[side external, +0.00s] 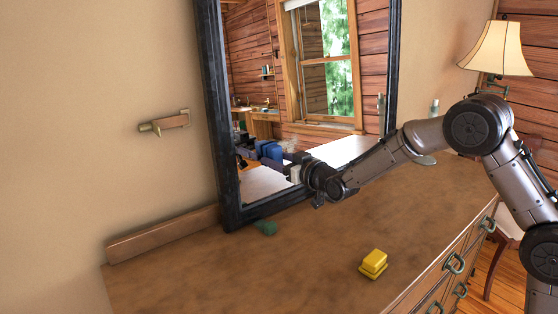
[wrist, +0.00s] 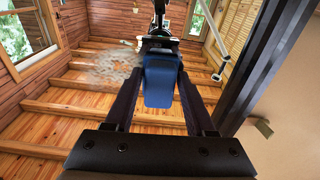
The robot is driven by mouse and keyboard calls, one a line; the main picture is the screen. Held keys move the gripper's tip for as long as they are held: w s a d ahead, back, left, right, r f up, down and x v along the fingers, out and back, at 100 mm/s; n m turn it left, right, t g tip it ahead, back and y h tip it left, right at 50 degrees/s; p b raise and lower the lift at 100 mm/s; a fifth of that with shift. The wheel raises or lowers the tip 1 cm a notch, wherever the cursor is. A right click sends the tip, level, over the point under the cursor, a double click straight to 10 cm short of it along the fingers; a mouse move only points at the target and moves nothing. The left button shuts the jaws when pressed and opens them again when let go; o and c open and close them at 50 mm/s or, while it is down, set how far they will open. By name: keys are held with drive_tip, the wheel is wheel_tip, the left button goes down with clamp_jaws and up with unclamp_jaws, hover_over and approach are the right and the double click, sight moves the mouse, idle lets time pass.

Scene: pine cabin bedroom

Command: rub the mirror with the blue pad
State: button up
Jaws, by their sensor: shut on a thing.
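The mirror (side external: 326,88) stands upright in a dark frame at the back of the dresser. My gripper (side external: 311,180) is in front of its lower part. In the wrist view my gripper (wrist: 160,103) is shut on the blue pad (wrist: 161,82), which sits between the fingertips and faces the glass. The pad itself is hidden in the side view; a blue reflection shows in the glass. I cannot tell whether pad and glass touch. A pale grey smudge (wrist: 105,68) is on the mirror, left of the pad in the wrist view.
A yellow block (side external: 373,263) sits on the brown dresser top (side external: 210,275). A wall hook (side external: 165,122) is at left, a lamp (side external: 498,48) at right. The dresser's front left is clear.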

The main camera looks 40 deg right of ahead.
sight(289, 149)
drive_tip(key=shift+d, duration=5.65)
drive_tip(key=shift+w, duration=0.1)
drive_tip(key=shift+w+a, duration=0.15)
drive_tip(key=shift+a, duration=2)
drive_tip(key=shift+a, duration=1.75)
drive_tip(key=shift+a, duration=0.15)
drive_tip(key=shift+a, duration=1.65)
